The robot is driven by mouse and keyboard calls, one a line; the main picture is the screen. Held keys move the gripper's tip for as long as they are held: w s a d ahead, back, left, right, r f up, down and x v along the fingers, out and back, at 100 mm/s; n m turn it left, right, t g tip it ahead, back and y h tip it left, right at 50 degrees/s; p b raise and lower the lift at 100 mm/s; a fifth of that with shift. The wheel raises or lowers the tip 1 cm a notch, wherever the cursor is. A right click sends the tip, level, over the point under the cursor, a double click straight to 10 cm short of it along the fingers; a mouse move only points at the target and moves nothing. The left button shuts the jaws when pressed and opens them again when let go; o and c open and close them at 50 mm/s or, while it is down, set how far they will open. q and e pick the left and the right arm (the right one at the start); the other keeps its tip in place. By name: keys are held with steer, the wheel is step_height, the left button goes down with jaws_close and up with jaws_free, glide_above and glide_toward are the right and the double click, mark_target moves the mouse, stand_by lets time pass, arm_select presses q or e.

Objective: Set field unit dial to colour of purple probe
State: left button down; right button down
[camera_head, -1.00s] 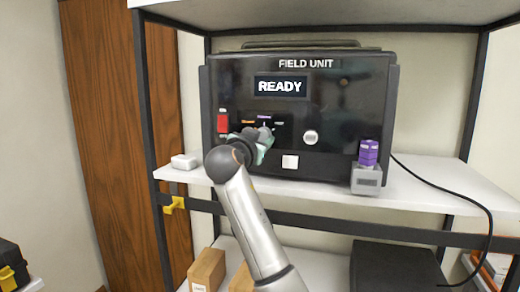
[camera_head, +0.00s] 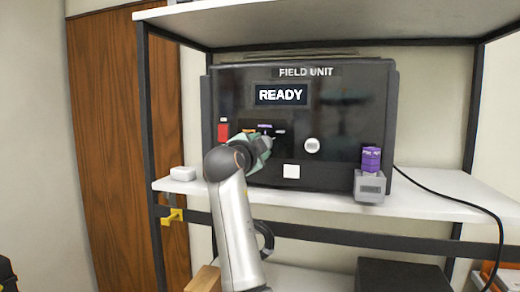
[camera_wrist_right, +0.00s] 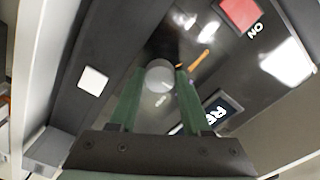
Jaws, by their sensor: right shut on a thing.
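The black field unit (camera_head: 340,100) stands on the shelf, with its screen (camera_head: 281,95) reading READY. The purple probe (camera_head: 371,160) stands upright in a small grey holder (camera_head: 369,187) at the unit's lower right. My right gripper (camera_head: 264,146) is at the dial on the unit's front and mostly hides it. Orange, purple and white marks show above the gripper. In the right wrist view, my green fingers (camera_wrist_right: 158,88) are shut on the round grey dial (camera_wrist_right: 160,76). Which mark the dial points at is not clear. My left gripper is not in view.
A red switch (camera_head: 223,132) is left of the dial. A small white box (camera_head: 183,174) lies on the white shelf (camera_head: 440,194). A black cable (camera_head: 455,191) runs off right.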

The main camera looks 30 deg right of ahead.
stand_by(0.3)
steer(key=shift+c, duration=1.8)
jaws_free()
arm_select(q)
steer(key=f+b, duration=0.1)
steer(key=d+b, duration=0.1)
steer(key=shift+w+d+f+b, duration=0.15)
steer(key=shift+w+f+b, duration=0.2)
steer(key=shift+b, duration=0.05)
arm_select(e)
steer(key=v, duration=1.2)
steer(key=shift+s+a, duration=0.15)
steer(key=shift+a, duration=0.1)
